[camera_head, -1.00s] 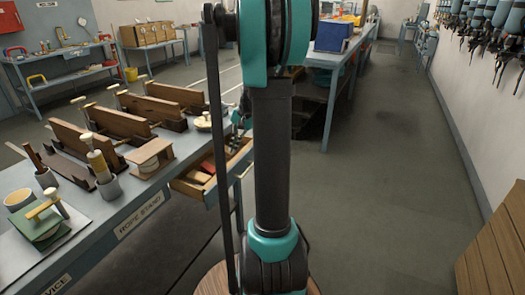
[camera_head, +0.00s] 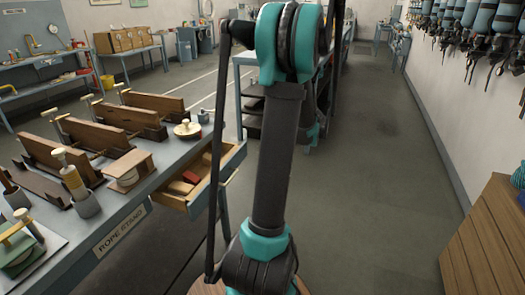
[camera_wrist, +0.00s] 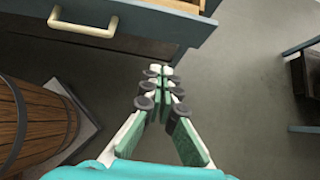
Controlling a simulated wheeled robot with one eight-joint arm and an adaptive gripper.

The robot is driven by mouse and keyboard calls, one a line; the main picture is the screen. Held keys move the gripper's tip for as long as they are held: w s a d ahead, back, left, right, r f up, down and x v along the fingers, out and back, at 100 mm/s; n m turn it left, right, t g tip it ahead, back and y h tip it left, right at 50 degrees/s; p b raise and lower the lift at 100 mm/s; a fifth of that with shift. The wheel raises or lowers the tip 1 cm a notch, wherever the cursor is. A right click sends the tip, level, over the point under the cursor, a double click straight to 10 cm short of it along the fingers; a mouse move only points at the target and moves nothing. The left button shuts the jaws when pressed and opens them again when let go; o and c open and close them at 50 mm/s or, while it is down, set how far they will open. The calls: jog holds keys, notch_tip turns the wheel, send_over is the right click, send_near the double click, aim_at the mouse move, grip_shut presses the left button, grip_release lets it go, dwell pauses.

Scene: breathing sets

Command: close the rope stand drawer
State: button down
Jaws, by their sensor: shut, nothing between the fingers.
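The rope stand drawer (camera_head: 222,180) is pulled out from under the bench marked ROPE STAND (camera_head: 121,231) in the head view. Its wooden inside and a red item in it show. In the wrist view, a blue-grey drawer front (camera_wrist: 150,27) with a cream handle (camera_wrist: 84,22) crosses the top, with a strip of wood behind it. My gripper (camera_wrist: 160,72) is shut and empty, its tips below and right of the handle in the picture, apparently apart from the front. In the head view my arm hides part of the space right of the drawer, and the fingertips cannot be made out.
Wooden rope blocks (camera_head: 128,118) and pots stand on the bench top. A wooden barrel (camera_wrist: 35,125) stands at the left of the wrist view. A slatted wooden piece (camera_head: 490,240) is at the lower right. The floor (camera_head: 380,170) right of my arm is clear.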

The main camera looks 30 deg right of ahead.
aim_at(239, 160)
jog(key=x, duration=0.3)
jog(key=r+x, duration=0.1)
jog(key=x, duration=0.2)
jog(key=w+a+x, duration=0.1)
jog(key=x, duration=0.2)
jog(key=shift+w, duration=0.25)
jog(key=shift+w+a+r, duration=0.1)
jog(key=shift+w+a, duration=0.25)
jog(key=shift+w, duration=0.1)
jog(key=w+a, duration=0.3)
jog(key=w, duration=0.1)
jog(key=w+a, duration=0.3)
jog(key=w, duration=0.1)
jog(key=w+a, duration=0.3)
jog(key=w, duration=0.1)
jog(key=shift+w+a, duration=0.25)
jog(key=shift+a, duration=0.15)
jog(key=shift+w, duration=0.1)
